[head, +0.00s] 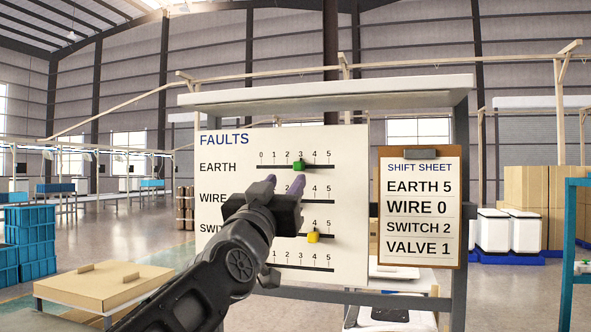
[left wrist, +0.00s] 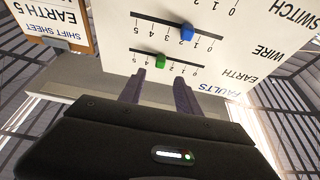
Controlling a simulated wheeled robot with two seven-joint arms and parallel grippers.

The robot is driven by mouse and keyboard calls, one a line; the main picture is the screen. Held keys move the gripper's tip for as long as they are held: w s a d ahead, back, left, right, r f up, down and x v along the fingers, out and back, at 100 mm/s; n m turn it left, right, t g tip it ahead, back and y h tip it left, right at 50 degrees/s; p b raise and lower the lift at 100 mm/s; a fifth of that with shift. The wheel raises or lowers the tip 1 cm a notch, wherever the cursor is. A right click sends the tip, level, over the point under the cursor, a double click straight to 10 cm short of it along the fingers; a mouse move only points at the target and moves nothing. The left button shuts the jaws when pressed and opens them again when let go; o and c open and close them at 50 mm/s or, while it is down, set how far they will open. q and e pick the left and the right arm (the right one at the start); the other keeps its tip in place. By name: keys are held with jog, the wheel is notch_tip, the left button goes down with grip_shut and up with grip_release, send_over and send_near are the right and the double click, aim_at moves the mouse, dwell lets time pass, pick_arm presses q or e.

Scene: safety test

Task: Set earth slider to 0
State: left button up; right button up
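The white FAULTS board (head: 345,200) stands upright in front of me. Its top row, EARTH, has a green slider knob (head: 299,166) at about 3 on a 0 to 5 scale. My left gripper (head: 284,182) is open and empty, its two purple-grey fingertips just below the EARTH row and apart from the knob in the picture. In the left wrist view, which is upside down, the green knob (left wrist: 160,62) lies just beyond the gap between the spread fingertips (left wrist: 159,83). Whether a finger touches it I cannot tell. My right gripper is out of view.
The blue WIRE knob (left wrist: 187,33) is hidden by my gripper in the head view. The yellow SWITCH knob (head: 313,237) sits near 4. A shift sheet (head: 420,205) reading EARTH 5 hangs to the right. A shelf (head: 330,92) juts out above the board.

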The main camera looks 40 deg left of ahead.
aim_at(297, 166)
pick_arm(q)
jog(key=p+x, duration=0.3)
jog(key=x, duration=0.4)
jog(key=shift+w+a+r+p, duration=0.1)
jog(key=shift+w+r+p, duration=0.15)
jog(key=shift+p, duration=0.1)
jog(key=shift+f, duration=0.1)
jog(key=shift+c, duration=0.2)
grip_shut()
dwell(0.8)
